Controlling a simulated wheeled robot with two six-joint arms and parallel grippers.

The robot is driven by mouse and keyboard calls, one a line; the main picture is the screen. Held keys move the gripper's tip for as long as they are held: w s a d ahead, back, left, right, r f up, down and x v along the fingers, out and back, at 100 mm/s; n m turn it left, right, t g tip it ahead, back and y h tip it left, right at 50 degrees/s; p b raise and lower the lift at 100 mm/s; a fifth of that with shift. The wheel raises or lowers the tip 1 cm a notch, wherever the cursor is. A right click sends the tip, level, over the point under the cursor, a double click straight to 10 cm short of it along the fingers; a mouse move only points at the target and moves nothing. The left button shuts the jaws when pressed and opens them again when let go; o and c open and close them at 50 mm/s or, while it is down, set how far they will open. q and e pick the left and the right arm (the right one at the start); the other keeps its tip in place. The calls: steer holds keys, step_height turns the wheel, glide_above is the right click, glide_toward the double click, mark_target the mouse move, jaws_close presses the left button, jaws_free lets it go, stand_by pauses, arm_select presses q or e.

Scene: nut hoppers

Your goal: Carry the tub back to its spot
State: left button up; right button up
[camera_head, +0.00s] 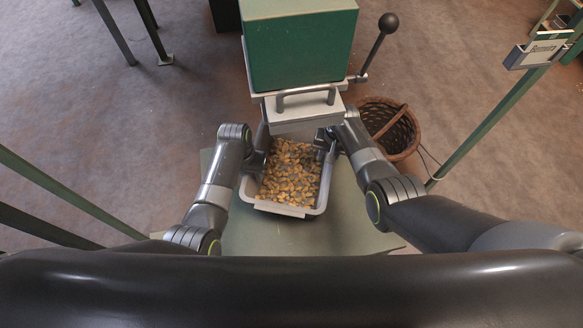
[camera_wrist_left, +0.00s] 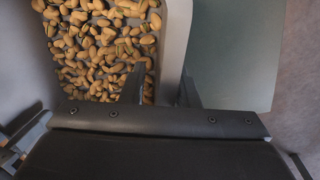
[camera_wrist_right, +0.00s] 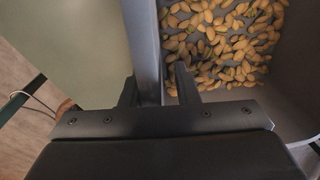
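The tub (camera_head: 315,206) is a light grey open tray filled with pistachios (camera_head: 289,175). It sits level on a pale green surface below the green hopper; its far end is hidden under the hopper's front. My left gripper (camera_head: 254,160) is at the tub's left wall, and my right gripper (camera_head: 326,148) is at its right wall. In the left wrist view the fingers (camera_wrist_left: 160,90) straddle the tub wall (camera_wrist_left: 173,45), with a gap on the nut side. In the right wrist view the fingers (camera_wrist_right: 156,88) also straddle the wall (camera_wrist_right: 142,40), with a gap inside.
The green hopper (camera_head: 300,50) with a grey handle (camera_head: 306,94) stands right above the tub's far end. A black-knobbed lever (camera_head: 376,45) is on its right side. A wicker basket (camera_head: 392,125) stands on the floor to the right. Pale green surface (camera_head: 290,236) is bare in front of the tub.

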arm_select(q)
steer(key=shift+f, duration=0.6)
arm_select(e)
steer(key=shift+f, duration=0.25)
